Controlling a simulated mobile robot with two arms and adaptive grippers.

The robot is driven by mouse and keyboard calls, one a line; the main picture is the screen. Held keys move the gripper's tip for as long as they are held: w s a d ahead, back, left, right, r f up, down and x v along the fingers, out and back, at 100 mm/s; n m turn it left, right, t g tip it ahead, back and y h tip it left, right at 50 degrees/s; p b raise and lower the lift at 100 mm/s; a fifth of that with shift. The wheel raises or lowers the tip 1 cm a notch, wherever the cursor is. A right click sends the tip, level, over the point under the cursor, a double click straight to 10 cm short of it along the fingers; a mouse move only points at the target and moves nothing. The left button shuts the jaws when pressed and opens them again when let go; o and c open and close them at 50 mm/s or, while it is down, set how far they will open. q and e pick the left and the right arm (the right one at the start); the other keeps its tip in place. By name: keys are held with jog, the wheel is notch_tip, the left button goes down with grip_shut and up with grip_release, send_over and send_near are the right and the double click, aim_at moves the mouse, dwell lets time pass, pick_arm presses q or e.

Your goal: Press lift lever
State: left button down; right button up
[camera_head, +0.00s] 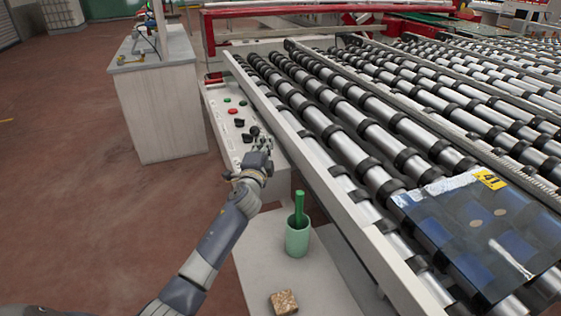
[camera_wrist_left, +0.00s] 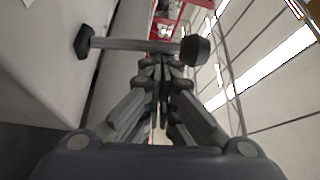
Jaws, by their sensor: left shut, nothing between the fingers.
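My left gripper (camera_head: 264,142) is over the near part of the grey control panel (camera_head: 222,126), beside the roller conveyor. Its fingers are closed together with nothing between them, and they also show in the left wrist view (camera_wrist_left: 161,66). In that view a grey metal bar (camera_wrist_left: 135,45) with a black end at each side, which looks like the lift lever, crosses just beyond the fingertips. I cannot tell whether the fingers touch it. In the head view black knobs (camera_head: 240,122) sit on the panel just beyond the gripper. My right gripper is not in view.
The panel also has a red button (camera_head: 233,111) and a green button (camera_head: 227,100). A green cup (camera_head: 297,240) with a green handle and a brown block (camera_head: 284,302) stand on a near ledge. A glass sheet (camera_head: 470,225) lies on the rollers. Open floor is at left.

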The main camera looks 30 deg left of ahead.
pick_arm(q)
jog(key=shift+s+a+f+n+t+y+b, duration=0.2)
jog(key=shift+s+a+n+t+y+b, duration=0.2)
jog(key=shift+n+b, duration=0.25)
jog(key=shift+s+a+r, duration=0.15)
jog(key=shift+s+a, duration=0.05)
jog(key=shift+s, duration=0.15)
jog(key=shift+s+a, duration=0.3)
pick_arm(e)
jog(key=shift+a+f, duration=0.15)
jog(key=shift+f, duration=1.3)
pick_arm(q)
jog(key=shift+f, duration=0.25)
